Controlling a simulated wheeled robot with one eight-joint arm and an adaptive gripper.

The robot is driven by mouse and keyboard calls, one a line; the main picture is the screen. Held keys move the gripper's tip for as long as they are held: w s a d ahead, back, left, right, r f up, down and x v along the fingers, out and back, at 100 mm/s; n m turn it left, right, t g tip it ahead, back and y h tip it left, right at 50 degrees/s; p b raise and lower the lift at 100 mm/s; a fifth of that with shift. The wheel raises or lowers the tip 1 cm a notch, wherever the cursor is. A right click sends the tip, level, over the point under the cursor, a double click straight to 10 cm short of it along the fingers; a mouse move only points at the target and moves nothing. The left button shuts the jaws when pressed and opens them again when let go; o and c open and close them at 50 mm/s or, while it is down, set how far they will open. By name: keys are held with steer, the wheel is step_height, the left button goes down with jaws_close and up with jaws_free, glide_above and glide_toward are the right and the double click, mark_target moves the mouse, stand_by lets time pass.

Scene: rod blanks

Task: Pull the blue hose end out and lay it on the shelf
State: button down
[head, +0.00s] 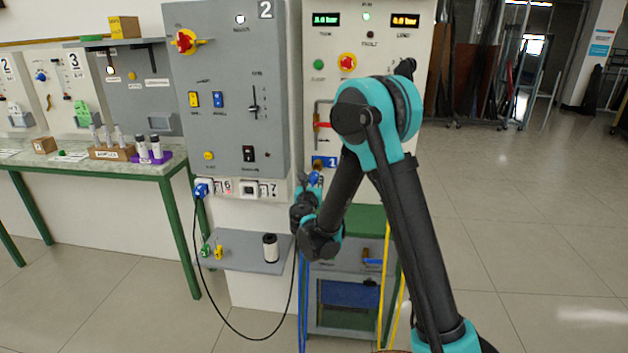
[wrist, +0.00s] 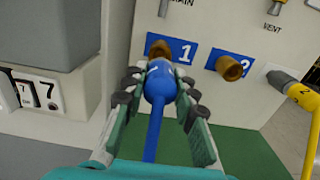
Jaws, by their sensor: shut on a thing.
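The blue hose end (wrist: 160,84) is between the fingers of my gripper (wrist: 159,78) in the wrist view. My gripper is shut on it. Its tip points at the brass port (wrist: 159,48) beside the blue label 1; I cannot tell whether the tip is still inside the port. The blue hose hangs down from it. In the head view, my gripper (head: 307,190) is at the front of the light panel, with the blue hose end (head: 315,179) just below label 1. The grey shelf (head: 240,262) is lower left of my gripper.
On the shelf stand a white cylinder with dark ends (head: 270,247) and small green and yellow pieces (head: 218,252). A black cable (head: 215,305) loops down in front of the shelf. A brass port 2 (wrist: 229,68) and a yellow hose end (wrist: 303,96) are to the right.

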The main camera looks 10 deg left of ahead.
steer(key=shift+s, duration=0.15)
steer(key=shift+s+a, duration=0.15)
steer(key=shift+s, duration=2.75)
